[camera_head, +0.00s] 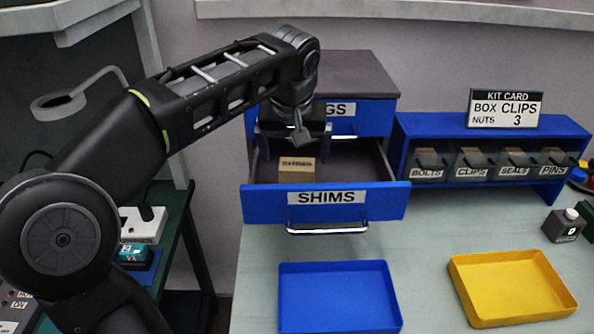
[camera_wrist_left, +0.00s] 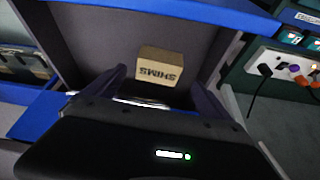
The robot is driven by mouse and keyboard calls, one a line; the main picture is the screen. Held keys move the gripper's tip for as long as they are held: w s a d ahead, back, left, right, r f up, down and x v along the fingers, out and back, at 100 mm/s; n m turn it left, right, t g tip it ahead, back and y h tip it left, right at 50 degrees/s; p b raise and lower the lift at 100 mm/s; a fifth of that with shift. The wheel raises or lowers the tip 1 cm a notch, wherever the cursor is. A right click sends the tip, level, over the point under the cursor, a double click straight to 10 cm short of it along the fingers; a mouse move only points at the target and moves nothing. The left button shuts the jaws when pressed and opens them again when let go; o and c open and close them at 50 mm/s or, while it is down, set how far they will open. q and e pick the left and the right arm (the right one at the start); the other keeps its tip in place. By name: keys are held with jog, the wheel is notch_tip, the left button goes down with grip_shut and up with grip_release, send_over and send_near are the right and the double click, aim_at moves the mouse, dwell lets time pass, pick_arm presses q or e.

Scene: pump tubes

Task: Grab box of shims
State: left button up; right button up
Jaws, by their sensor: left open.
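The box of shims (camera_head: 297,170) is a small tan carton lying in the left part of the open blue drawer labelled SHIMS (camera_head: 248,202). In the left wrist view the box (camera_wrist_left: 158,66) shows its SHIMS print upside down, on the drawer's dark floor. My left gripper (camera_head: 300,135) hangs over the drawer, above and apart from the box in the head view. In the left wrist view its open fingers (camera_wrist_left: 158,85) point toward the box, one on either side of the line to it, with nothing held. My right gripper is not in view.
The drawer front and walls surround the box. Another blue drawer (camera_head: 375,117) is above it. A blue tray (camera_head: 338,298) and a yellow tray (camera_head: 512,288) lie on the table. A blue bin rack (camera_head: 400,160) with a kit card (camera_head: 507,108) stands at right.

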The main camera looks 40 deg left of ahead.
aim_at(297, 163)
pick_arm(q)
jog(key=shift+f, duration=0.1)
jog(key=shift+w+f, duration=0.2)
jog(key=shift+f, duration=0.1)
jog(key=p+x, duration=0.1)
jog(key=x, duration=0.3)
jog(key=shift+w+f, duration=0.15)
jog(key=shift+w, duration=0.05)
jog(key=shift+c, duration=0.5)
jog(key=c, duration=1.4)
